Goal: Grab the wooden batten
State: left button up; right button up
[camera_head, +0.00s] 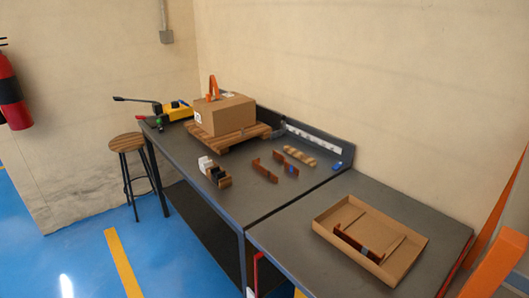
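The wooden batten (299,156) looks like a short, light-brown strip with darker bands. It lies flat toward the rear of the far dark-topped bench (215,165), near the wall side. Nothing touches it from above. Neither of my grippers can be made out in the head view.
A cardboard box (225,115) sits on a small wooden pallet (228,138) left of the batten. A shallow cardboard tray (405,255) holding a bar rests on the near bench. A stool (127,142) stands left; blue floor is open.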

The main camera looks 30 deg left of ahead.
aim_at(307, 160)
jog(key=u, duration=0.75)
jog(key=i+j, duration=0.15)
jog(key=j, duration=0.1)
